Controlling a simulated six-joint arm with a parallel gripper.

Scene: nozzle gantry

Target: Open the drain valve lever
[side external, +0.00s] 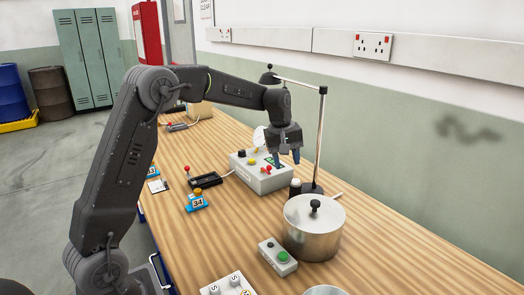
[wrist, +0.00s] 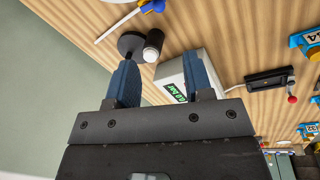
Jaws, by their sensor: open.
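My gripper (side external: 287,159) is open and empty, pointing down over the far side of a light grey control box (side external: 262,182). In the wrist view the open blue fingers of my gripper (wrist: 161,58) stand apart, with the box (wrist: 172,78) and its green display behind them. The box has red, yellow and dark controls on top, partly hidden by my gripper. A red-knobbed lever (side external: 187,169) stands upright on a black base (side external: 205,181) to the left of the box; it also shows in the wrist view (wrist: 292,99). I cannot tell which control is the drain valve lever.
A lamp-like post (side external: 320,140) on a dark base stands right of the gripper. A lidded steel pot (side external: 313,228) and a green-button box (side external: 278,257) are nearer. A blue numbered unit (side external: 197,201) sits left. Bare wood (side external: 235,230) lies between.

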